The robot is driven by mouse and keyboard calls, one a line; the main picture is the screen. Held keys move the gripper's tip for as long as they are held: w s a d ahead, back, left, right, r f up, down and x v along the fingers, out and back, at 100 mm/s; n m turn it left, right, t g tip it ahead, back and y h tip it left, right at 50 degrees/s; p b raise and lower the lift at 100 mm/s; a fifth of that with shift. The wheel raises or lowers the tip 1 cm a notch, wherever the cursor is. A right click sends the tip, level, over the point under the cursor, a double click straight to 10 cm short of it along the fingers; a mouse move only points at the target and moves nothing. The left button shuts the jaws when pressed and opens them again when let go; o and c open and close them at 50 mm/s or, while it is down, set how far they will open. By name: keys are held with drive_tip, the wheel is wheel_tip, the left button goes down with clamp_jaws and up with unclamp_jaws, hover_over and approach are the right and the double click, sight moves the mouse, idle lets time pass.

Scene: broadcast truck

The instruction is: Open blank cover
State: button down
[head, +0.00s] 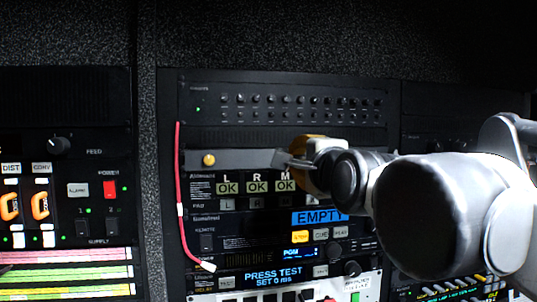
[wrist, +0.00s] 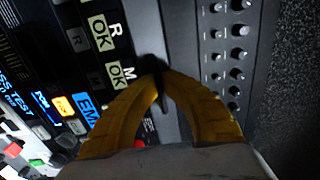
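The blank cover (head: 240,159) is a plain grey strip across the rack in the head view, with a round yellow knob (head: 208,160) near its left end. In the wrist view the grey cover (wrist: 172,25) runs up and down past the fingertips. My gripper (head: 292,161) is at the cover's right part, and its arm hides what lies behind. In the wrist view the yellow fingers of my gripper (wrist: 160,76) come together at the tips around a small dark piece at the cover. The exact contact is in shadow.
Above the cover is a panel with rows of small knobs (head: 300,105). Below it are the OK displays (head: 257,187) and a blue EMPTY screen (head: 318,217). A red cable (head: 179,185) hangs at the cover's left end. A power unit (head: 75,190) stands further left.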

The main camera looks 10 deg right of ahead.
wheel_tip(320, 180, up, 2)
drive_tip(key=g+p, duration=0.4)
drive_tip(key=g, duration=0.1)
drive_tip(key=shift+s+p, duration=0.15)
drive_tip(key=shift+p, duration=0.2)
drive_tip(key=g, duration=0.3)
drive_tip(key=shift+r+g, duration=0.3)
drive_tip(key=shift+r, duration=0.1)
drive_tip(key=g, duration=0.2)
drive_tip(key=r+g, duration=0.1)
drive_tip(key=g, duration=0.1)
drive_tip(key=shift+w, duration=0.35)
drive_tip(key=c, duration=1.6)
unclamp_jaws()
drive_tip(key=shift+s+r, duration=0.1)
drive_tip(key=shift+s, duration=0.1)
drive_tip(key=shift+o, duration=0.2)
drive_tip(key=shift+w, duration=0.1)
